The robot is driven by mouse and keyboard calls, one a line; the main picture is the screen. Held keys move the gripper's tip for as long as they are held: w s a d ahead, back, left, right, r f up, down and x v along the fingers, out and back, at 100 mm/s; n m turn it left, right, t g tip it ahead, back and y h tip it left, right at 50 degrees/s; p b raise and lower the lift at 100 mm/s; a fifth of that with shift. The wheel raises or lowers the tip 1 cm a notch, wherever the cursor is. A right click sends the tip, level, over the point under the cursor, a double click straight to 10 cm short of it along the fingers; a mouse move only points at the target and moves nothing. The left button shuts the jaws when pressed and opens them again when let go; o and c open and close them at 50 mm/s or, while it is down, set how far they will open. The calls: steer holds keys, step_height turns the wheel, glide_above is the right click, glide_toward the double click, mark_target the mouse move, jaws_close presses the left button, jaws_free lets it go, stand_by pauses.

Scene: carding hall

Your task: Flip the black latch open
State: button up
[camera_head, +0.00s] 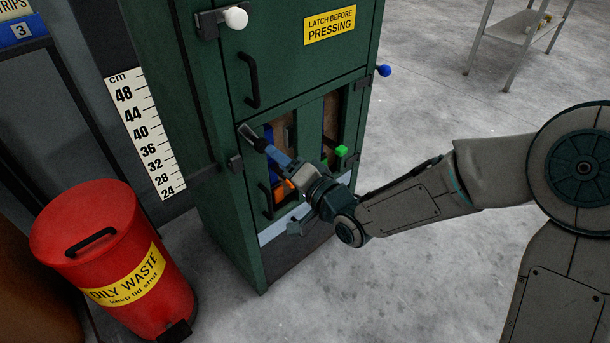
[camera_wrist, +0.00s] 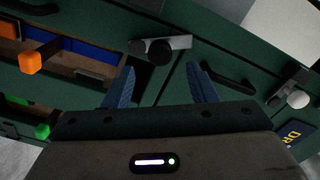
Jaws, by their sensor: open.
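The black latch (camera_head: 260,144) is on the front of the green cabinet, just above the left opening. In the wrist view, its round black knob (camera_wrist: 158,52) sits on a grey metal plate (camera_wrist: 182,42). My gripper (camera_wrist: 162,76) is open, with one blue finger on each side of the picture's middle. The knob appears ahead of the gap between the fingertips. Nothing is held. In the head view, my gripper (camera_head: 273,153) is close to the latch and partly covers its surroundings. I cannot tell whether a finger touches it.
A white-knobbed latch (camera_head: 236,18) is higher on the green cabinet (camera_head: 220,110). Orange (camera_wrist: 30,62) and green (camera_wrist: 42,131) knobs stick out beside my gripper. A black door handle (camera_head: 251,80) is above.

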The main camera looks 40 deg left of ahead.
steer(key=p+v, duration=0.1)
steer(key=v, duration=0.7)
